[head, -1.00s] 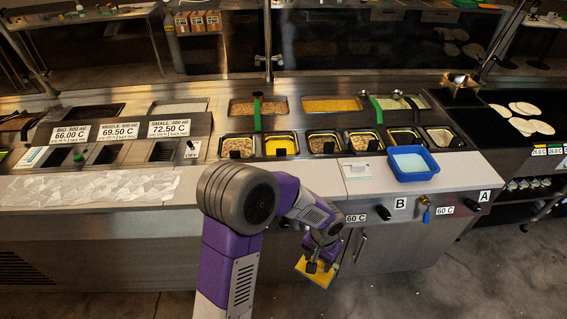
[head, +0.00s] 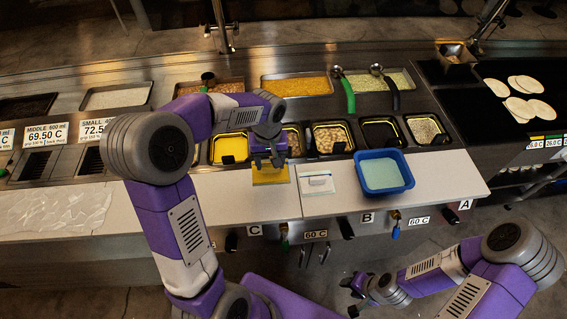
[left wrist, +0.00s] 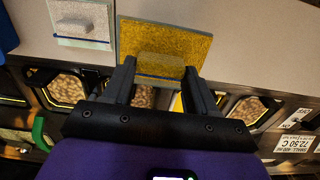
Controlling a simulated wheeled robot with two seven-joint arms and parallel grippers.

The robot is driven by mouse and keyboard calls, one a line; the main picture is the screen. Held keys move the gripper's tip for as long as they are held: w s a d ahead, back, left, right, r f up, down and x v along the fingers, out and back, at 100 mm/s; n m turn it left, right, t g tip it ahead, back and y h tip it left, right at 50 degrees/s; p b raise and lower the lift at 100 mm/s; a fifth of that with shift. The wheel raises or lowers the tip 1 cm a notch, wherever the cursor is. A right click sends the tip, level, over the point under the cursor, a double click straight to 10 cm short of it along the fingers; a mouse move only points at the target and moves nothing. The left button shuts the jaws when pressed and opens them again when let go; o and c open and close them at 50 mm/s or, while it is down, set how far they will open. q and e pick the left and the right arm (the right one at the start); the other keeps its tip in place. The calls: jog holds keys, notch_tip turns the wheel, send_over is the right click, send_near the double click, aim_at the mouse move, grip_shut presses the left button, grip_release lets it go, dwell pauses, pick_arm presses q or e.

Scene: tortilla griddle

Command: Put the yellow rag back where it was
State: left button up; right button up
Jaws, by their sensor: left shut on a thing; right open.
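In the left wrist view the yellow rag (left wrist: 165,43) lies ahead of my left gripper (left wrist: 160,72), whose fingers are shut on a small raised block on the rag. I cannot tell whether the rag rests on the counter or hangs just above it. My right gripper (head: 358,292) is open and empty, low over the floor in front of the counter.
A white pad with a block (head: 317,184) lies right of the rag, and a blue tub (head: 385,172) stands beyond it. Food pans, including a yellow one (head: 231,149), line the counter behind. Tortillas (head: 528,108) lie on the griddle at right. White counter (head: 450,175) is bare at the right.

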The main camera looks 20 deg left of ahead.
aim_at(269, 170)
pick_arm(q)
jog(key=shift+w+a+f, duration=0.1)
jog(key=shift+w+a, duration=0.05)
jog(key=shift+w, duration=0.1)
jog(key=f, duration=0.4)
jog(key=shift+s+f+b, duration=0.15)
jog(key=shift+s+b, duration=0.2)
jog(key=shift+s, duration=0.05)
notch_tip(269, 170, down, 5)
jog(key=shift+r, duration=0.2)
jog(key=shift+w+f, duration=0.15)
jog(key=shift+b, duration=0.3)
jog(key=shift+f, duration=0.2)
jog(key=o, duration=1.2)
